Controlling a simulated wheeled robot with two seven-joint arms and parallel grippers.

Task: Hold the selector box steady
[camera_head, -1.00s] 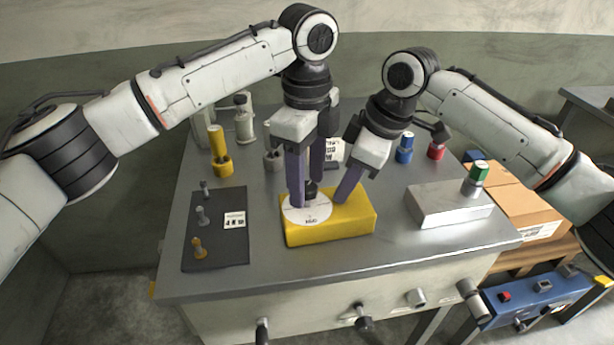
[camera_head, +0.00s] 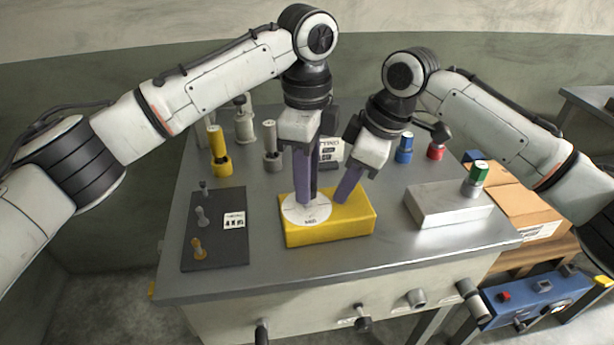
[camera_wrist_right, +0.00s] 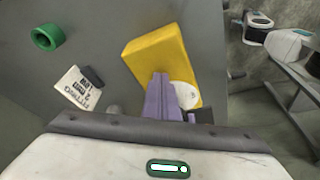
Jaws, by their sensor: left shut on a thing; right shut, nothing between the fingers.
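The selector box is the yellow block (camera_head: 345,225) on the grey bench, with a white round dial plate (camera_head: 312,218) on its top left. My left gripper (camera_head: 305,198) points down over the dial, shut on the dark knob at its middle. The fingers hide most of that knob. My right gripper (camera_head: 342,197) is shut and empty, tilted, with its fingertips at the top of the box, right of the dial. In the right wrist view its purple fingers (camera_wrist_right: 160,100) lie over the yellow box (camera_wrist_right: 158,58), beside the white dial (camera_wrist_right: 185,95). Contact there is hard to tell.
A dark mat (camera_head: 216,250) with small pegs lies left of the box. A silver block (camera_head: 445,207) with a green-topped cylinder (camera_head: 476,176) stands right. Yellow (camera_head: 219,152), blue (camera_head: 404,148) and red (camera_head: 436,147) cylinders stand behind. Bare bench lies in front of the box.

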